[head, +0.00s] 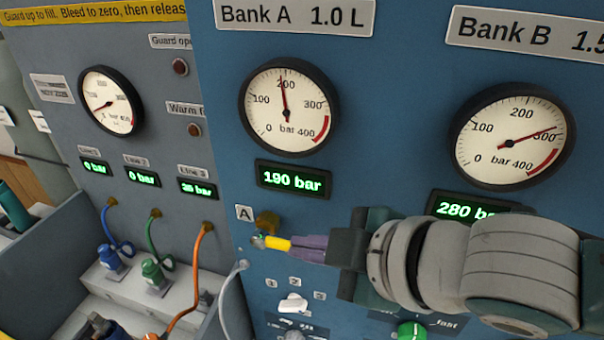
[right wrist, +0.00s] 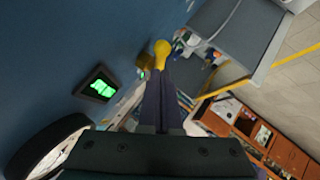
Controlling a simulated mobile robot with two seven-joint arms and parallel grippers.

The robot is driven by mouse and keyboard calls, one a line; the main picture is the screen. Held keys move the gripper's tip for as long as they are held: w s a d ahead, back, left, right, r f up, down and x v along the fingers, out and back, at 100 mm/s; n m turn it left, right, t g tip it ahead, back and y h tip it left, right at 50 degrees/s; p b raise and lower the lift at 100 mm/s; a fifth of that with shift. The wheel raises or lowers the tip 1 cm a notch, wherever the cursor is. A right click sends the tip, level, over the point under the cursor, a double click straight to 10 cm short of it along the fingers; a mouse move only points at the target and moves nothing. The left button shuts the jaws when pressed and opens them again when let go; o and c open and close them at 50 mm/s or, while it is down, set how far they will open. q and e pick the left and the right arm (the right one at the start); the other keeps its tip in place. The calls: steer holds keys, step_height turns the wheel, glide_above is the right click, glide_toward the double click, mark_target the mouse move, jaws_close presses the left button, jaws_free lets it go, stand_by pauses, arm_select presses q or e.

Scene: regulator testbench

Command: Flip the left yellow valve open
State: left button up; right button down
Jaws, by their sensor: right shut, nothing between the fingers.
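The yellow valve handle (head: 276,243) sticks out from the blue panel beside the "A" label, below the Bank A readout. It points right, toward my right gripper (head: 303,247). The gripper's purple fingers are shut and empty, with their tips at the handle's outer end. I cannot tell whether they touch it. In the right wrist view the yellow handle (right wrist: 161,52) is just beyond the fingertips (right wrist: 157,78). The brass valve body (head: 266,222) is partly visible behind the handle. My left gripper is not in view.
The Bank A gauge (head: 287,107) reads about 190 bar, as does its display (head: 292,179). A white switch (head: 293,302) and a green knob (head: 411,330) are below. Blue, green and orange (head: 197,275) hoses hang at left. My right arm covers the lower right panel.

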steer(key=shift+w+f, duration=0.1)
steer(key=shift+f, duration=0.1)
steer(key=shift+d, duration=0.1)
